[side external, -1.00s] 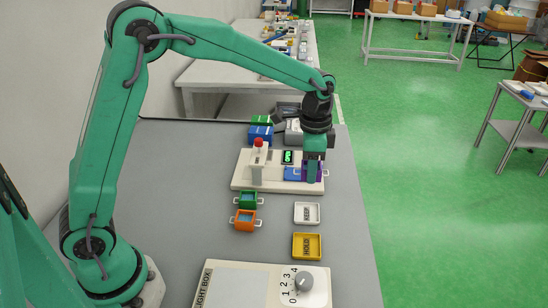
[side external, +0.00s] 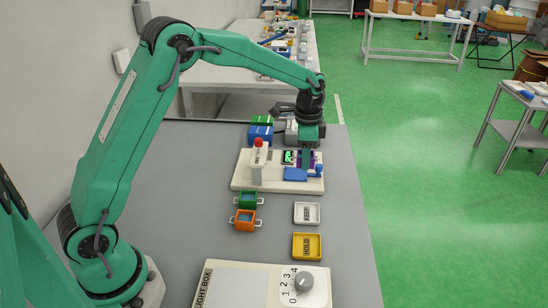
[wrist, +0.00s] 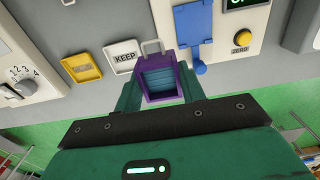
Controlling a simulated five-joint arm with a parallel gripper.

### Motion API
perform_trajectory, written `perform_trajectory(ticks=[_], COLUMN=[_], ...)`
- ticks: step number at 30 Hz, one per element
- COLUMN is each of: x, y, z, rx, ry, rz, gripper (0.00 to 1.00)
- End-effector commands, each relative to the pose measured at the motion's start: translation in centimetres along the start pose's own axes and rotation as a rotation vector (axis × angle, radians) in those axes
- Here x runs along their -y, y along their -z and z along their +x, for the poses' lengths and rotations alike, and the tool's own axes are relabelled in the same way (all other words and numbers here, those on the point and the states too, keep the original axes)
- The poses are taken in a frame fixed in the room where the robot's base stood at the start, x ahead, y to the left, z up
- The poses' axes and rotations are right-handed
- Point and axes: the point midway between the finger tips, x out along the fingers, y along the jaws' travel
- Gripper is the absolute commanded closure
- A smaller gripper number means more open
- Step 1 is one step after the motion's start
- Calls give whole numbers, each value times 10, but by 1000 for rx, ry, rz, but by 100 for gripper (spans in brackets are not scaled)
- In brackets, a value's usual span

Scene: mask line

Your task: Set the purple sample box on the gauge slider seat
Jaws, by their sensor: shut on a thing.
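My gripper (side external: 306,166) is shut on the purple sample box (wrist: 157,66). In the wrist view the box sits between the two green fingers, with a blue ribbed inside and a pale handle. In the side view the fingers hide most of it. The gauge (side external: 243,182) is a white block with a red-topped post and a green display. Its blue slider seat (side external: 295,174) has a round blue knob. In the wrist view the bare blue seat (wrist: 192,25) is up and right of the box. The box looks raised and apart from it.
Green (side external: 246,199) and orange (side external: 244,220) boxes stand in front of the gauge. A white KEEP tray (side external: 307,212) and yellow HOLD tray (side external: 307,245) lie to their right. Green (side external: 261,125) and blue (side external: 260,135) boxes stand behind. The light box (side external: 235,290) is nearest.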

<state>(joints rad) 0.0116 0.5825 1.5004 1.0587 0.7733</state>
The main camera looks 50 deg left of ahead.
Motion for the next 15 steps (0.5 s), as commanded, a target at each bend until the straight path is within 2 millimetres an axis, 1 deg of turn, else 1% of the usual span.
perform_trajectory(ticks=[1,3,9,12,15], x=[8,19,48,58,64], y=[-3,-7,-18,-21,-23], z=[6,12,31,37,41], rx=[1,1,0,0,0], ry=[-2,-1,0,0,0], rz=[-3,-4,-2,-1,0], gripper=[83,83,83,83,83])
